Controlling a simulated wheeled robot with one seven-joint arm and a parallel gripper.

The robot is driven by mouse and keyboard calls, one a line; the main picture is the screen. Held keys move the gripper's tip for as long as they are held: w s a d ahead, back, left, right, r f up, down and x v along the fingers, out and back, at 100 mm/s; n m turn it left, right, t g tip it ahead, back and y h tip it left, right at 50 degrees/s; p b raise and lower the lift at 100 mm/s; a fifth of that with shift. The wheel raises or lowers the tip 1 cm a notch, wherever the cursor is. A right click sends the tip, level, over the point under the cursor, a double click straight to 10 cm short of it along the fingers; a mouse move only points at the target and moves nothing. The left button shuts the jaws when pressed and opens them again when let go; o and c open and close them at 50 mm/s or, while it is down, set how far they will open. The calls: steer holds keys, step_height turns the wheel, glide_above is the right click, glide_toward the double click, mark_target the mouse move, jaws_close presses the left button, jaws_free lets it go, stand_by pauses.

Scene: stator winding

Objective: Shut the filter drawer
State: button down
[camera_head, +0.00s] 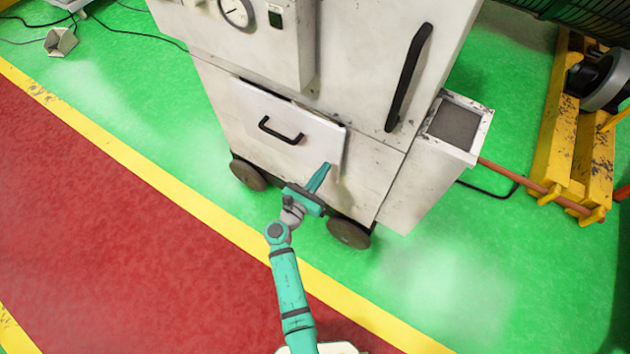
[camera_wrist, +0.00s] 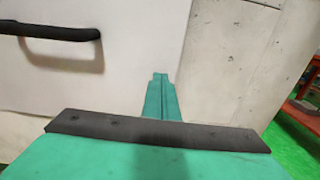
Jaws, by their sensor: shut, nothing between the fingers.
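The filter drawer (camera_head: 287,118) is a white front panel with a black bar handle, low on a white wheeled cabinet (camera_head: 360,165). A dark gap shows along its top edge, and its right end stands out a little from the cabinet. My gripper (camera_head: 325,168) is shut and empty, with its fingertips at the lower right part of the drawer front. Whether they touch it I cannot tell. In the wrist view my shut fingers (camera_wrist: 160,78) point at the drawer front (camera_wrist: 120,70) near its right edge; the black handle (camera_wrist: 55,32) is at the upper left.
A grey-topped side box (camera_head: 455,125) is on the cabinet's right, with a long black handle (camera_head: 408,78) above. Cabinet wheels (camera_head: 349,233) stand on the green floor. A yellow frame (camera_head: 570,130) with an orange-brown pipe is at the right. The red floor area in front is clear.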

mark_target(333, 159)
steer(key=shift+x, duration=1.05)
steer(key=shift+x, duration=1.15)
steer(key=shift+w+d+r, duration=0.1)
steer(key=shift+d+r, duration=0.05)
steer(key=shift+d, duration=0.2)
